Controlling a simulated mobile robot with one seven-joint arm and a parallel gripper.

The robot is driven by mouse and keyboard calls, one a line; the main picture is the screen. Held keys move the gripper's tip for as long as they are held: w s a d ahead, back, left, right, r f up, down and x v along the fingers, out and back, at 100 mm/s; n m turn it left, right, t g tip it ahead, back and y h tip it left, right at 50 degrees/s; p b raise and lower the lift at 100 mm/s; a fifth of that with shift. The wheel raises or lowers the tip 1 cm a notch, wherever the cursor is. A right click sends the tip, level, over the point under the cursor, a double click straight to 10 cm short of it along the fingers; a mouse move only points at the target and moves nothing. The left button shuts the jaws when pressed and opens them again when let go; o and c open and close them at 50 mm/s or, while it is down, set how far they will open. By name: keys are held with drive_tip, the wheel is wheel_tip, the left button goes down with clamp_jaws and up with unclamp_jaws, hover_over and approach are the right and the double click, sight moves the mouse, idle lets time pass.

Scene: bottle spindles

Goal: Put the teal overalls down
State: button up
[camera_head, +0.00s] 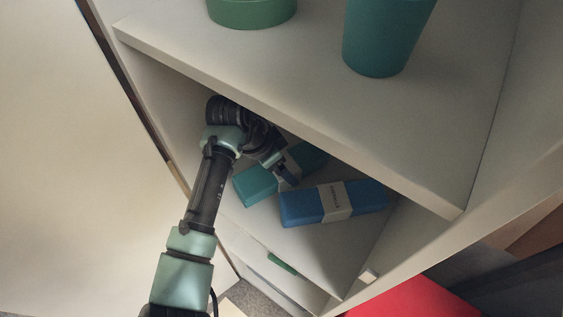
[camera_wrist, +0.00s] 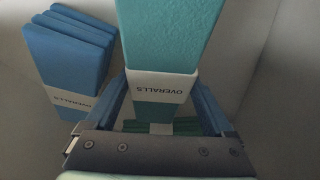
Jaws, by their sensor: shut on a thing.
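The teal overalls (camera_head: 256,187) are a folded teal bundle with a pale band, in the lower shelf compartment. My gripper (camera_head: 286,174) is over the bundle's middle and covers part of it. In the wrist view, the teal overalls (camera_wrist: 168,35) stand between the fingers of my gripper (camera_wrist: 163,103), which is shut on them at the band marked OVERALLS. I cannot tell whether the bundle touches the shelf floor.
Blue folded overalls (camera_head: 361,197) lie just right of the teal ones; they also show in the wrist view (camera_wrist: 70,42). The upper shelf board (camera_head: 300,90) overhangs my arm and carries a green container (camera_head: 252,12) and a teal pot (camera_head: 385,38). Bare shelf floor (camera_head: 325,247) shows in front.

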drive_tip(key=shift+f, duration=0.15)
drive_tip(key=o, duration=1.3)
drive_tip(key=shift+v, duration=3.95)
drive_tip(key=shift+d, duration=0.1)
drive_tip(key=shift+s, duration=0.1)
